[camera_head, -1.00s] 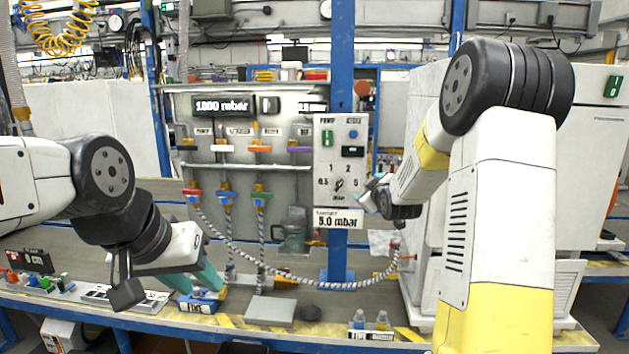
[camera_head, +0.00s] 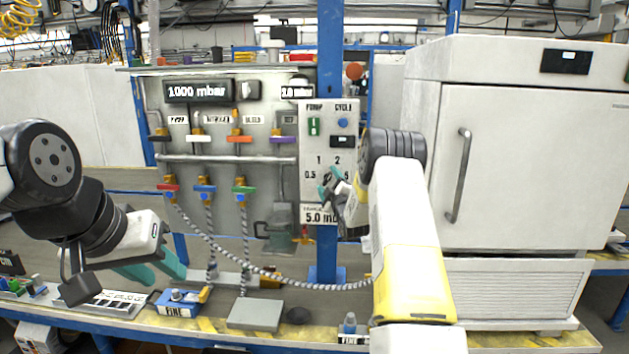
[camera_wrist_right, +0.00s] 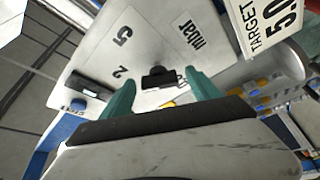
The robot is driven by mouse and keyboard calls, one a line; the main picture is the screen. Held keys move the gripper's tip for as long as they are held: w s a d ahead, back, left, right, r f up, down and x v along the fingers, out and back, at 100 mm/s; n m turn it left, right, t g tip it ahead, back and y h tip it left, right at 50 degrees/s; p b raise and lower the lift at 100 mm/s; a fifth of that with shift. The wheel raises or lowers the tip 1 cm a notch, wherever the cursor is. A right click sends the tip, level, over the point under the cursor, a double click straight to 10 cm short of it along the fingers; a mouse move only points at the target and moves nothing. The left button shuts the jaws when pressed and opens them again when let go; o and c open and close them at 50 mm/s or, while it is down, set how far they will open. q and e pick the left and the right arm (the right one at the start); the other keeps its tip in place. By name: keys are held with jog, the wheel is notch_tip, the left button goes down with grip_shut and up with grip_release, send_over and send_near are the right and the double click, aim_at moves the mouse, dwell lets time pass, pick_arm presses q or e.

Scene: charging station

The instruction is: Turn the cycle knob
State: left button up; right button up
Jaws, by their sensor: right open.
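The control panel (camera_head: 345,105) hangs on the blue post, with a green switch, a blue button under the word CYCLE, and a dial marked 0.5, 1, 2 and 5. My right gripper (camera_head: 332,187) is at the dial and mostly hides its knob in the head view. In the right wrist view the black dial knob (camera_wrist_right: 158,76) sits between the two teal fingers of my right gripper (camera_wrist_right: 161,88). The fingers are open, with gaps visible on both sides. My left gripper (camera_head: 168,276) is open and empty above the bench.
A large white cabinet (camera_head: 515,150) stands at the right. Hoses hang below coloured valves at the left of the panel.

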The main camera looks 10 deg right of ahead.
jog(key=shift+w+r, duration=0.15)
jog(key=shift+w, duration=0.55)
jog(key=c, duration=1.4)
jog(key=shift+o, duration=0.2)
jog(key=shift+m, duration=0.4)
jog(key=m+h, duration=0.1)
jog(key=m, duration=0.2)
jog(key=m+t+h, duration=0.1)
jog(key=m+h, duration=0.1)
jog(key=m, duration=0.2)
jog(key=shift+a+t, duration=0.1)
jog(key=shift+t, duration=0.2)
jog(key=m+h, duration=0.2)
jog(key=m, duration=0.2)
jog(key=m+h, duration=0.2)
jog(key=m, duration=0.2)
jog(key=shift+h, duration=0.3)
jog(key=shift+m, duration=0.4)
